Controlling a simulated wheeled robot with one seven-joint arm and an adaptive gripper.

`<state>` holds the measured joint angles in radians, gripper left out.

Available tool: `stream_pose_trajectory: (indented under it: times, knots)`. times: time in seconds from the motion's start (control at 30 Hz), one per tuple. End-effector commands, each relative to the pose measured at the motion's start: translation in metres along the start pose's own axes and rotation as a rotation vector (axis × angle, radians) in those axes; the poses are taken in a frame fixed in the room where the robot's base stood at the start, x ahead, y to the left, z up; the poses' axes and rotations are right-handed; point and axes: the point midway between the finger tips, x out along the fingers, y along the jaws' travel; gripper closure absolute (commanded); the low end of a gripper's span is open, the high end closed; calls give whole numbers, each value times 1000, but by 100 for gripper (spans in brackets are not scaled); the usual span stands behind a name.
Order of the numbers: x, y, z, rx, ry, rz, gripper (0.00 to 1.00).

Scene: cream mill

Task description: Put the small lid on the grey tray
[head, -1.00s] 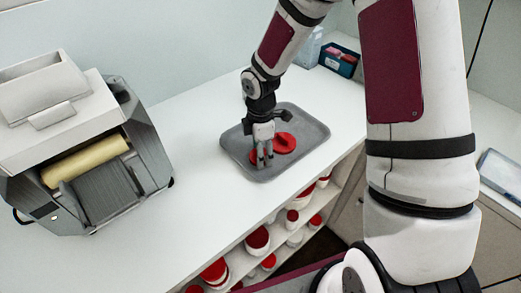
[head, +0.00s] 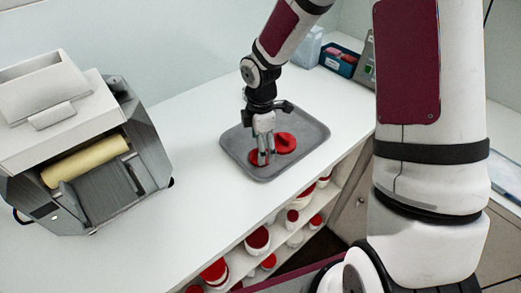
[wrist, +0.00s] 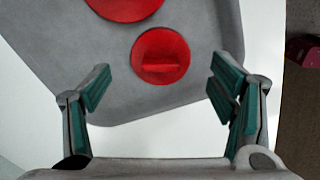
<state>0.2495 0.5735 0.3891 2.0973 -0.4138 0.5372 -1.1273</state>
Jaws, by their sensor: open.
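The small red lid (wrist: 161,67) lies on the grey tray (wrist: 205,18), with its raised grip bar up. In the head view the small lid (head: 253,158) is partly hidden behind my fingers, near the tray's left front side. A larger red lid (head: 286,143) lies beside it on the tray (head: 312,130); its edge also shows at the top of the wrist view (wrist: 125,8). My gripper (head: 264,160) is over the tray at the small lid. In the wrist view my gripper (wrist: 160,88) is open, with nothing between its fingers.
A grey machine with a cream roller (head: 85,160) stands on the white counter (head: 200,215) at left. A blue bin (head: 340,58) stands at the back. Shelves below the counter hold several red-lidded white tubs (head: 257,240). The counter between machine and tray is clear.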

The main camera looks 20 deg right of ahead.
Motion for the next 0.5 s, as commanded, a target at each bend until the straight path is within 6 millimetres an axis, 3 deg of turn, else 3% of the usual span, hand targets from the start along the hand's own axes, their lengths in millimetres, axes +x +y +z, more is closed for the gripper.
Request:
stream_pose_trajectory:
  times: [0.2, 0.5]
  knots:
    - [-48, 1, 1, 2, -2, 5, 22]
    - [-88, 0, 0, -1, -1, 1, 22]
